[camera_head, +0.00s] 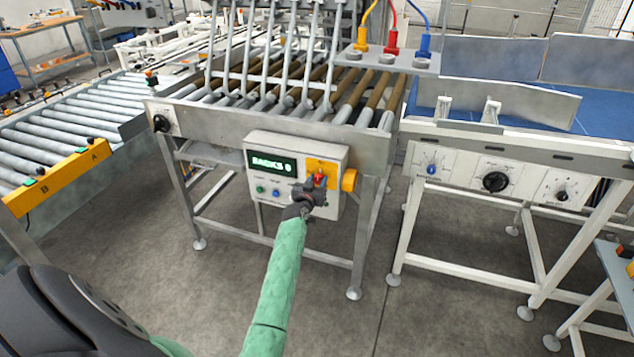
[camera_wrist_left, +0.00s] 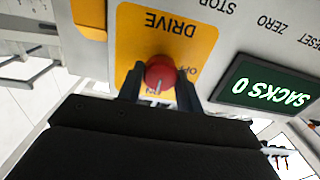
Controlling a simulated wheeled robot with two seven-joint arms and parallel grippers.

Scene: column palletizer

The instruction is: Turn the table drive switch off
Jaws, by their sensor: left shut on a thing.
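The drive switch is a red round knob (camera_wrist_left: 160,73) on a yellow plate (camera_wrist_left: 206,40) lettered DRIVE, upside down in the left wrist view. A pale mark on the knob points down, toward what looks like the ON lettering; OFF is at its right. My left gripper (camera_wrist_left: 159,88) is shut on the knob, one dark finger on each side. In the head view the gripper (camera_head: 318,186) is at the control box (camera_head: 258,148) on the roller table's front, with the red knob (camera_head: 320,177) showing between its fingers. My right gripper is not in view.
A green display (camera_head: 272,164) reads SACKS 0, with small buttons (camera_head: 268,190) below it. An orange part (camera_head: 349,180) sticks out from the box's right side. A white panel with dials (camera_head: 494,181) stands to the right, and a roller conveyor (camera_head: 75,115) to the left.

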